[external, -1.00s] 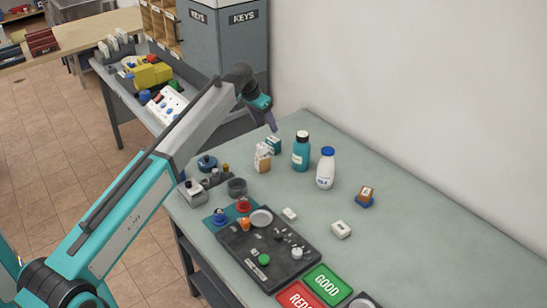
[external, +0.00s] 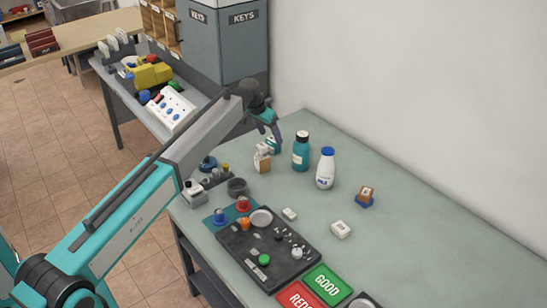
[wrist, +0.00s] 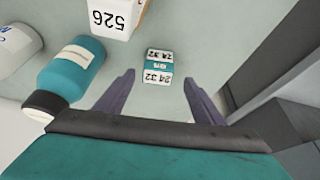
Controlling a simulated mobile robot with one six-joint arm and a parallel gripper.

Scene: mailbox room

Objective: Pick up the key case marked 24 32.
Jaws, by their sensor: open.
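The key case marked 24 32 (wrist: 158,67) is a small teal and white box. In the wrist view it sits between and just beyond the fingertips, its marking upside down. In the external view my gripper partly hides the case (external: 274,148) near the back of the table. My gripper (external: 271,136) points down over it with purple fingers apart. In the wrist view the open gripper (wrist: 159,79) has one finger on each side of the case, with nothing held. I cannot tell the exact height gap.
A white and tan box marked 526 (wrist: 115,16) stands close to the case. A teal bottle (external: 301,156) and a white bottle (external: 325,172) stand to the right. A grey KEYS cabinet (external: 225,45) rises behind. The table's right side (external: 430,230) is mostly clear.

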